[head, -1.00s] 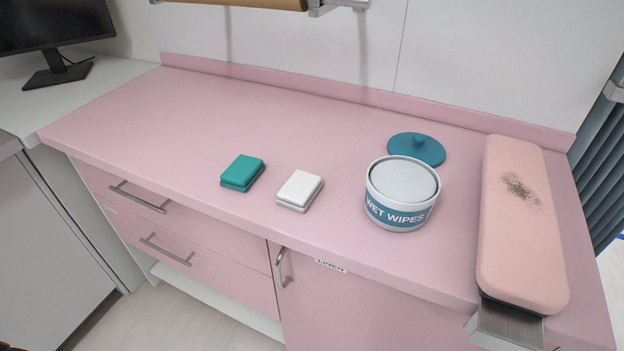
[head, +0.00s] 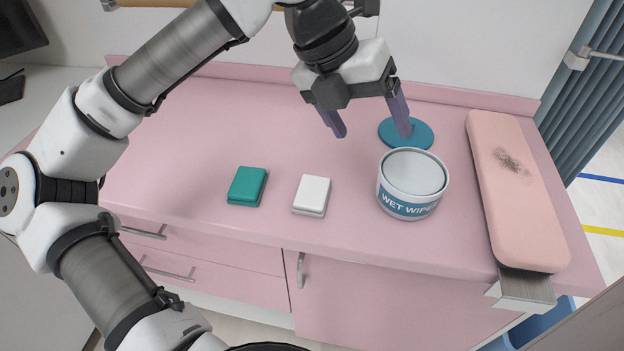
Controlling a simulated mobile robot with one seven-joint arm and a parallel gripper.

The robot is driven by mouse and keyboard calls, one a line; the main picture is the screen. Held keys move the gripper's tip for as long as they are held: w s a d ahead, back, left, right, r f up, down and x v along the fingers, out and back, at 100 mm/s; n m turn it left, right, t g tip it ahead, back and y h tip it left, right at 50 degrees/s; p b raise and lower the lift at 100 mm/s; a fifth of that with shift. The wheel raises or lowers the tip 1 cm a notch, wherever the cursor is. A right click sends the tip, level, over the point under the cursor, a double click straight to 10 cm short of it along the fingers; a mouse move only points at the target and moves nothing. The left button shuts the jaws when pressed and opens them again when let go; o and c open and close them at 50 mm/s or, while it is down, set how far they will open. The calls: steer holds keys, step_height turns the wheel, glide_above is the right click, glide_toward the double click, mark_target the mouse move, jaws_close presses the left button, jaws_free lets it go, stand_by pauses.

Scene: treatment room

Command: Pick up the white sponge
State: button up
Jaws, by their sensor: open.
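The white sponge (head: 312,194) lies flat on the pink counter (head: 200,130), near its front edge. A teal sponge (head: 247,185) lies to its left, with a gap between them. My gripper (head: 372,134) is above the counter, up and to the right of the white sponge. Its two purple-grey fingers point down, spread apart, with nothing between them. The white sponge is fully visible and apart from my gripper.
A wet wipes tub (head: 411,184) stands right of the white sponge. Its blue lid (head: 419,134) lies behind it, partly behind my right finger. A pink stained pad (head: 510,190) lies at the right end. The counter's left part is clear.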

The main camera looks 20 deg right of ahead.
steer(key=w+a+f+n+t+y, duration=0.2)
steer(key=w+a+f+n+y, duration=0.15)
steer(key=w+a+y, duration=0.2)
steer(key=p, duration=0.2)
glide_above(312, 190)
steer(key=shift+m, duration=0.25)
steer(key=f, duration=0.8)
steer(key=shift+s+d, duration=0.2)
steer(key=shift+d, duration=0.05)
steer(key=shift+w+a+f+p, duration=0.15)
steer(key=shift+f+p, duration=0.2)
steer(key=shift+f, duration=1.2)
steer(key=shift+a+f+p, duration=0.1)
steer(key=shift+f+p, duration=0.25)
steer(key=shift+f, duration=1.2)
steer(key=c, duration=1.1)
steer(key=shift+r, duration=0.1)
step_height(312, 190, up, 20)
steer(key=b, duration=0.2)
steer(key=shift+b, duration=0.35)
